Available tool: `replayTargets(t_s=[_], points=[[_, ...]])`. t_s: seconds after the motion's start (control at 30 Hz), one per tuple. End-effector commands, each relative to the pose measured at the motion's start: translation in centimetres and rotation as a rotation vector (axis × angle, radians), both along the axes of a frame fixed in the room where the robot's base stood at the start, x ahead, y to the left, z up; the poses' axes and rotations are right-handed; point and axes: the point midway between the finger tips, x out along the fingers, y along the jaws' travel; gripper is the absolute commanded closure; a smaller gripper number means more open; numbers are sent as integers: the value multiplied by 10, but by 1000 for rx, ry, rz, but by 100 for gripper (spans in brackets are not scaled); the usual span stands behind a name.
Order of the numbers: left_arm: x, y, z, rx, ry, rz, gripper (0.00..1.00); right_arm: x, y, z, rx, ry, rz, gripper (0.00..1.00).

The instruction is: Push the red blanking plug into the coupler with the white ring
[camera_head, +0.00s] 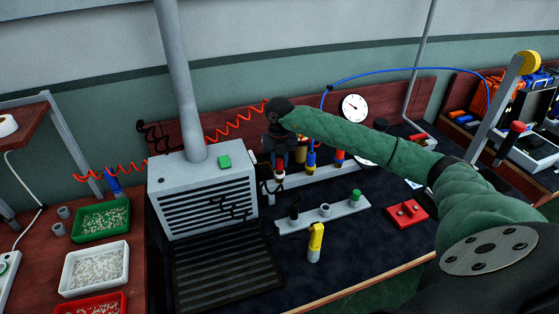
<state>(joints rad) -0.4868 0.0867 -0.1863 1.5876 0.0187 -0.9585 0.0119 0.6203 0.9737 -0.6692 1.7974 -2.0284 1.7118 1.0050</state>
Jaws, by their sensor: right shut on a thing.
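My right gripper (279,161) is shut and points down over the back rail at the left end. Right below the fingertips is the coupler with the white ring (279,174). I cannot tell whether the plug touches it or how deep it sits. To the right on the same rail stand a coupler with a blue body (311,161) and one with a red part (340,157). My left gripper is not in view.
A front rail (308,219) holds a black, a grey and a green piece (355,196). A yellow piece (315,242) stands before it. A grey vented machine (206,190) is close left of the gripper. A red block (406,214) lies right. A gauge (354,108) stands behind.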

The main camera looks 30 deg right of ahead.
Motion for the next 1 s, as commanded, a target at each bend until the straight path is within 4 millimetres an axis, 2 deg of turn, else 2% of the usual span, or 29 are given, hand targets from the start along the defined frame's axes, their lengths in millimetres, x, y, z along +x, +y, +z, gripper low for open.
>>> replayTargets(t_s=[0.97,1.0], points=[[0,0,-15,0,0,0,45,0,0,-20,0,0,0,98],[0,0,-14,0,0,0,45,0,0,-20,0,0,0,71]])
